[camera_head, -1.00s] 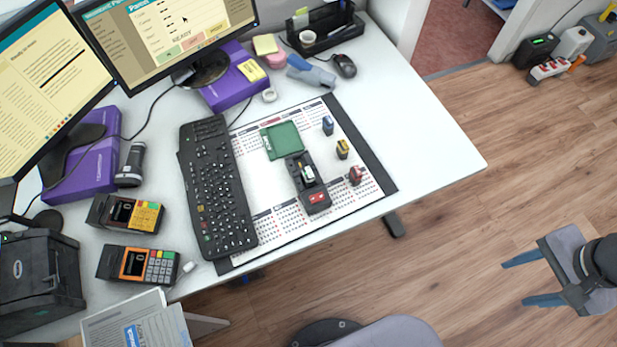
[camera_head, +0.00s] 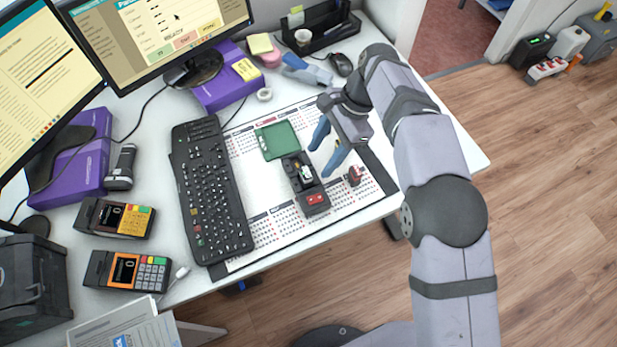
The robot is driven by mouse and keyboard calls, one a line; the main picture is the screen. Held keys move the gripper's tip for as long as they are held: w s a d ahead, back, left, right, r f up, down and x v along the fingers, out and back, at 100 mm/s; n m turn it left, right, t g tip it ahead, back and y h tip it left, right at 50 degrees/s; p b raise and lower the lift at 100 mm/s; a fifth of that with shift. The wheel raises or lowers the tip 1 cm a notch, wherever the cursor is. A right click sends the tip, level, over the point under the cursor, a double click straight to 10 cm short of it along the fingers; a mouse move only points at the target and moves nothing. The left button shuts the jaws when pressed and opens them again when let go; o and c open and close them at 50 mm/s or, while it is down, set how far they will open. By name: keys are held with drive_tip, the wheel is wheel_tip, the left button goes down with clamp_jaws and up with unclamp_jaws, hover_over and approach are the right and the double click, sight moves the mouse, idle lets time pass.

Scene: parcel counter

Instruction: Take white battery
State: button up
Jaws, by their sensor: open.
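My gripper (camera_head: 318,162) has two blue fingers, spread apart and empty. It is over the desk mat, just right of a black holder (camera_head: 317,199) with a red patch at its front end. A small whitish piece (camera_head: 306,171) shows inside the holder and may be the white battery; it is too small to be sure. A small dark red piece (camera_head: 354,176) stands on the mat to the right of my gripper. The blue and yellow pieces behind it are now hidden by my gripper.
A green tray (camera_head: 278,141) touches or nearly touches the holder's back end. A black keyboard (camera_head: 211,190) lies to the left. Two card terminals (camera_head: 127,271) are at the front left. A pen organiser (camera_head: 318,35) and a mouse (camera_head: 341,64) are at the back.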

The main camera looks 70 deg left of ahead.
sight(309, 172)
drive_tip(key=shift+a+p+x, duration=0.15)
drive_tip(key=shift+p+x, duration=0.4)
drive_tip(key=shift+x, duration=1.4)
drive_tip(key=shift+a+p+x, duration=0.15)
drive_tip(key=shift+p+x, duration=0.35)
drive_tip(key=shift+x, duration=1.45)
drive_tip(key=shift+s, duration=0.2)
drive_tip(key=shift+r, duration=0.1)
drive_tip(key=c, duration=1.2)
wheel_tip(309, 172, up, 10)
drive_tip(key=shift+f+b, duration=0.1)
drive_tip(key=shift+b, duration=0.75)
drive_tip(key=shift+a, duration=0.15)
